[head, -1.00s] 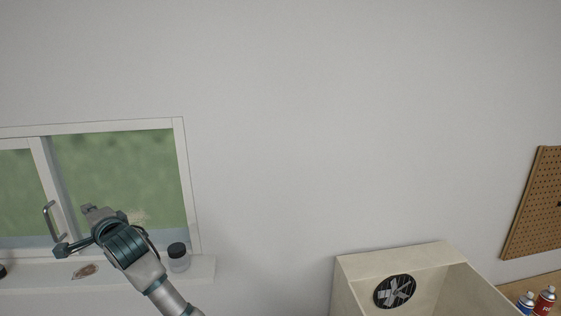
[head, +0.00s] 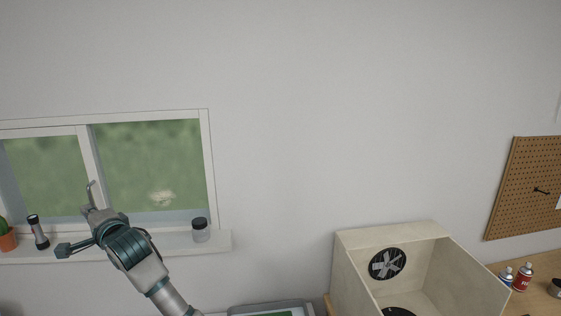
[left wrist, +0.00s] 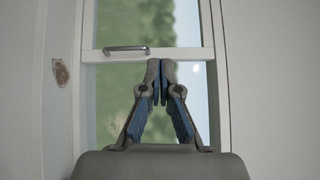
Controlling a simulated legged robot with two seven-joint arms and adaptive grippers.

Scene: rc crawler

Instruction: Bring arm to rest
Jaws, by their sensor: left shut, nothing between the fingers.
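My left arm comes in from the lower left of the head view. Its gripper (head: 90,212) is in front of the window sill and overlaps the lower window frame in the picture. In the left wrist view the two blue-lined fingers (left wrist: 160,82) meet at the tips, with nothing between them. The window (head: 150,170) and its handle (left wrist: 126,50) lie beyond the fingertips; the gap to them is hard to judge. My right gripper is in neither view.
The sill (head: 215,241) holds a jar (head: 201,232), a flashlight (head: 38,232) and a potted plant (head: 7,240). A box with a fan (head: 345,270) stands lower right. Spray cans (head: 522,278) are beside it, below a pegboard (head: 525,185). The wall between is bare.

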